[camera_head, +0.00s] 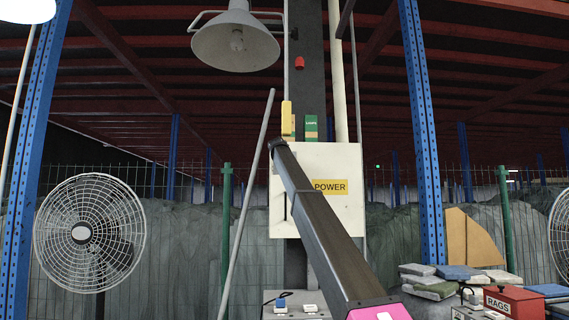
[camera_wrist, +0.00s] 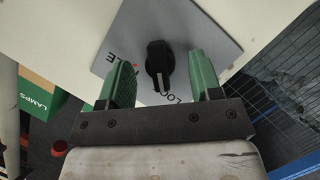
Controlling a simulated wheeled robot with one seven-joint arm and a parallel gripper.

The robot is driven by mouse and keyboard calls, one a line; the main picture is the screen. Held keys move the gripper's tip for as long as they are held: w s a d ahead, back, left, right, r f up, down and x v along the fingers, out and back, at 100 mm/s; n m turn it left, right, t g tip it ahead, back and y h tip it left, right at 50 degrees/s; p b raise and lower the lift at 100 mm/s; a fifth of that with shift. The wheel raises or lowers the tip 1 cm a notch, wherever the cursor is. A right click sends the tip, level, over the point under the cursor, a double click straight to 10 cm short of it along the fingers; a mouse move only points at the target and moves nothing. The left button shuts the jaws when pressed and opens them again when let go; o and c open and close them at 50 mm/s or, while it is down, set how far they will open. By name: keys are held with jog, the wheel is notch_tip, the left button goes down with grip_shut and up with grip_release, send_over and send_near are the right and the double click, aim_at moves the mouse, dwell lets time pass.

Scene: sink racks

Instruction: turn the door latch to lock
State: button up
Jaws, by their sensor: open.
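The latch is a black knob (camera_wrist: 157,64) on a grey plate (camera_wrist: 192,30) in the wrist view. A pale mark on its lower end points down, close to the word LOCK. Another word, partly hidden and ending in LE, is at the left beside a red mark. My gripper (camera_wrist: 163,75) is open, with one green finger on each side of the knob. Gaps show between knob and fingers. In the head view, the white cabinet (camera_head: 345,210) bears a yellow POWER label (camera_head: 330,187). My dark arm crosses its front, and the latch cannot be made out there.
Green boxes (camera_head: 311,128) stand on top of the cabinet; a LAMPS box (camera_wrist: 36,95) shows at left in the wrist view. A grey pole (camera_head: 245,205) leans left of the cabinet. A lamp (camera_head: 236,40) hangs above. A RAGS box (camera_head: 514,302) sits lower right.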

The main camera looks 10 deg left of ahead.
jog(key=shift+s, duration=0.1)
jog(key=d+v, duration=0.1)
jog(key=v, duration=0.9)
jog(key=shift+s+a+r, duration=0.2)
jog(key=shift+s+a, duration=0.1)
jog(key=shift+a, duration=0.15)
jog(key=shift+f, duration=0.1)
